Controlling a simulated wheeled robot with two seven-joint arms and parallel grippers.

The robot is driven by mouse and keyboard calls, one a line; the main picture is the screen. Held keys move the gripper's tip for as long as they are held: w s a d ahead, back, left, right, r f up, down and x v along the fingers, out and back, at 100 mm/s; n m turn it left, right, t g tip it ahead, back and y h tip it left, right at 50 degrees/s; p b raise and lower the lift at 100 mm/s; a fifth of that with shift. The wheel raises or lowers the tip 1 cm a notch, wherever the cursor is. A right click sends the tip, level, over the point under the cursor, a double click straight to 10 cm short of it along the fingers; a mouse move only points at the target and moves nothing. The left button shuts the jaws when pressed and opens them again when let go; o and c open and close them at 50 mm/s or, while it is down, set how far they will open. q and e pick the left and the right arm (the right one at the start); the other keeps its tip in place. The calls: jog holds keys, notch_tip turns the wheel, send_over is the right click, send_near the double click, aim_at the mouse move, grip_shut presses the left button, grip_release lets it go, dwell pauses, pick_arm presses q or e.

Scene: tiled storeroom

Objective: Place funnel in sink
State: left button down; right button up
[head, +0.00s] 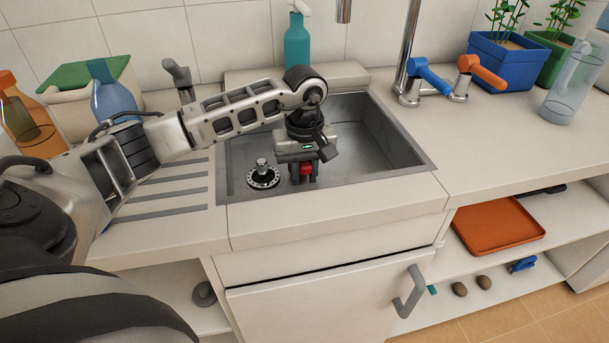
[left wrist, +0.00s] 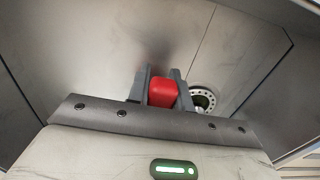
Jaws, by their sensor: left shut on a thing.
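The metal sink (head: 385,150) is set into the white counter. My left gripper (head: 304,178) points down inside the sink basin, to the right of the drain. It is shut on a small red thing (head: 305,168), which I take to be the funnel, though its shape is mostly hidden. In the left wrist view the red thing (left wrist: 162,92) sits between the two grey fingers, with the sink's metal surface behind it. I cannot tell whether it touches the sink bottom. My right gripper is not in view.
The drain (head: 263,176) has a raised plug. The faucet (head: 408,60) with blue and orange handles stands behind the sink's right side. Planters and a clear beaker (head: 570,85) are at right. A shelf below holds an orange tray (head: 495,226).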

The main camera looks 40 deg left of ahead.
pick_arm(q)
jog(key=shift+f, duration=0.45)
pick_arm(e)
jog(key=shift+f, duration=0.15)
pick_arm(q)
jog(key=shift+f, duration=0.2)
jog(key=c, duration=1.3)
grip_release()
jog(key=shift+r, duration=0.1)
jog(key=shift+o, duration=0.2)
jog(key=shift+r, duration=0.15)
notch_tip(320, 180, up, 12)
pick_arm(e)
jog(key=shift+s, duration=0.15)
